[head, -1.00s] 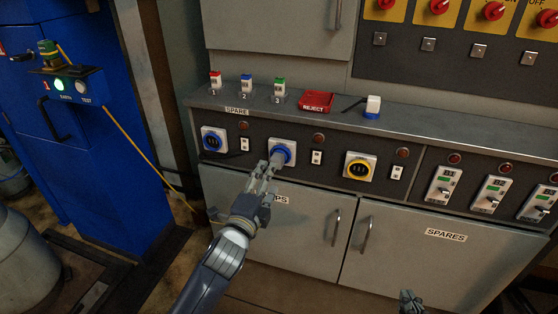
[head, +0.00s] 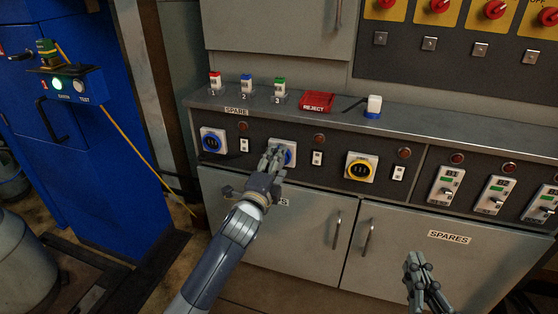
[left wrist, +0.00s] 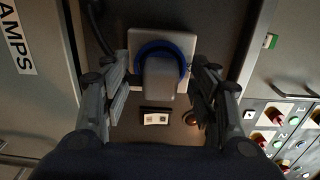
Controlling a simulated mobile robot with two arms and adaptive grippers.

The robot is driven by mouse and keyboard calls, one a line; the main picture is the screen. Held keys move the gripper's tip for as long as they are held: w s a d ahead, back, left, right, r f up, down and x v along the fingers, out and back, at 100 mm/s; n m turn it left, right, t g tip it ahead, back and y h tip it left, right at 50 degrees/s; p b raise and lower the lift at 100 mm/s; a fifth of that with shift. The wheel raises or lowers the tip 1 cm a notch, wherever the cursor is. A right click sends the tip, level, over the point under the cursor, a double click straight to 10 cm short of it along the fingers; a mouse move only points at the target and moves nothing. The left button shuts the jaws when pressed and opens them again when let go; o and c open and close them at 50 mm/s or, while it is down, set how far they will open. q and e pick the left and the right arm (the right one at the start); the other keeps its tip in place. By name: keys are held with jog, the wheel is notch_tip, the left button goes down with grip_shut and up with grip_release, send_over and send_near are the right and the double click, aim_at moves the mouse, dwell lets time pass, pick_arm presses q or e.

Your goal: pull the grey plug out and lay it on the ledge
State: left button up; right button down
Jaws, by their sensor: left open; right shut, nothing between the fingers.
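The grey plug (left wrist: 160,78) sits in a blue-ringed socket (left wrist: 134,42) on a pale square plate, seen in the left wrist view. In the head view my left gripper (head: 273,153) covers most of the plug. It is open, with one finger on each side of the plug; gaps show between fingers and plug in the left wrist view. My right gripper (head: 414,262) is shut and empty, in front of the SPARES cupboard. The ledge (head: 445,133) is the grey top running above the socket panel.
On the ledge stand several small coloured-top blocks, a red REJECT tray (head: 316,103) and a white and blue plug (head: 374,106) with a black lead. A blue socket (head: 213,140) and a yellow-ringed socket (head: 361,168) flank the plug. Ledge space right of the white plug is clear.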

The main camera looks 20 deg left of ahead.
pick_arm(q)
jog(key=shift+w, duration=0.2)
pick_arm(e)
jog(key=shift+f, duration=0.1)
dwell(0.5)
pick_arm(q)
jog(key=shift+p, duration=0.35)
pick_arm(e)
jog(key=shift+s+d+f+g, duration=0.15)
jog(key=shift+f+g, duration=0.3)
jog(key=shift+f, duration=0.3)
jog(key=shift+s+d+f+g, duration=0.15)
jog(key=shift+f+g, duration=0.3)
jog(key=shift+f, duration=0.3)
jog(key=shift+w, duration=0.1)
jog(key=shift+s+d+f+g+h, duration=0.15)
jog(key=shift+s+f+g+h, duration=0.2)
jog(key=shift+f, duration=0.3)
jog(key=shift+s+d+f+g+h, duration=0.1)
jog(key=shift+f+g+h, duration=0.05)
jog(key=shift+f+g, duration=0.4)
pick_arm(q)
grip_shut()
jog(key=shift+p, duration=0.3)
